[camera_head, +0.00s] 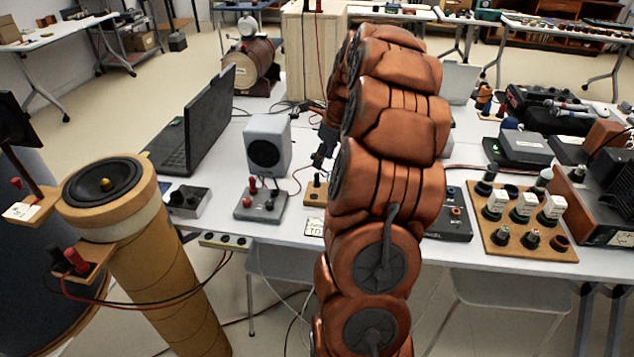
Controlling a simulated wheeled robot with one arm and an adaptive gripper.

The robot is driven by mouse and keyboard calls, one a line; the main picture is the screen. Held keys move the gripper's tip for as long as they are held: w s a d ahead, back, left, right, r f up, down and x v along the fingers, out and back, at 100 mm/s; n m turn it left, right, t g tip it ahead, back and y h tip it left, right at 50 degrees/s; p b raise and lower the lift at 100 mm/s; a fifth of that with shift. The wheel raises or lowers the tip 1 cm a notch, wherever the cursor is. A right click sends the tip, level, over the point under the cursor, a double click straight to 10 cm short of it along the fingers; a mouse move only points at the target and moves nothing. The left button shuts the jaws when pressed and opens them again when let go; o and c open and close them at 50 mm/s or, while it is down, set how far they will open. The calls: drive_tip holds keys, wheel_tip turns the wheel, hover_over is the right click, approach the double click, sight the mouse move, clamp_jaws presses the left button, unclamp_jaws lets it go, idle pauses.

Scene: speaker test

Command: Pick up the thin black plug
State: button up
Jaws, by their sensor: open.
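My gripper (322,152) shows as a dark shape just left of my copper-coloured arm, above the table beside the small grey speaker (268,145). It is open; my arm hides part of it. No plug stands out surely as the thin black one. A small black plug or terminal (58,256) sits beside a red one on the wooden ledge of the tube speaker (108,195) at left. The grey terminal box (250,212) below the small speaker bears red and dark posts. My gripper is behind and right of this box.
A black laptop (207,122) stands open left of the small speaker. A wooden board (480,246) with several knobs and labelled parts lies at right, by a wooden-cased device (590,205). Loose wires cross the table (222,216). My arm hides the table's middle.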

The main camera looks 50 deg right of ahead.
sight(317, 173)
drive_tip(key=shift+p+x, duration=0.65)
drive_tip(key=shift+x, duration=3.2)
drive_tip(key=shift+w, duration=0.1)
clamp_jaws()
